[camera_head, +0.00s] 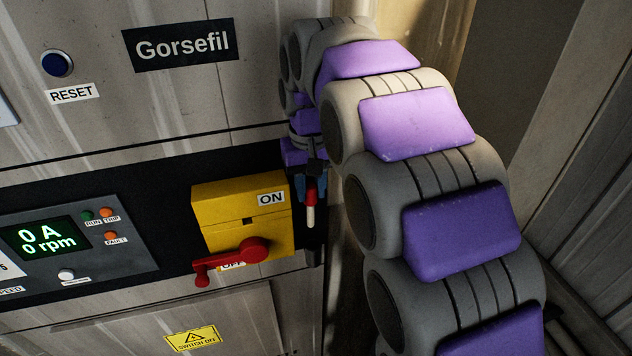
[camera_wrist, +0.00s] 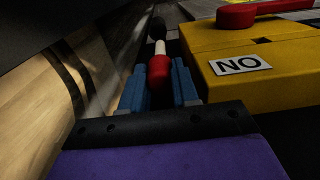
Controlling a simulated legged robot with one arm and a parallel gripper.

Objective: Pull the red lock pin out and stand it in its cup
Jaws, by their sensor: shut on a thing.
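The red lock pin (camera_head: 310,190) hangs upright, red head up and pale shaft down, to the right of the yellow switch box. My gripper (camera_head: 311,185) is shut on its red head from above. In the wrist view the blue fingers of my gripper (camera_wrist: 160,84) lie on both sides of the red lock pin (camera_wrist: 158,70), and its pale shaft points away from me. A dark round shape (camera_wrist: 158,28) shows at the shaft's far end. I cannot tell whether this is the cup or whether the shaft touches it.
The yellow switch box (camera_head: 222,197) stands close left of the pin, with its red handle (camera_head: 240,257) over the OFF label. The display panel (camera_head: 55,240) reads 0 A and 0 rpm. A pale column (camera_wrist: 45,100) stands left in the wrist view.

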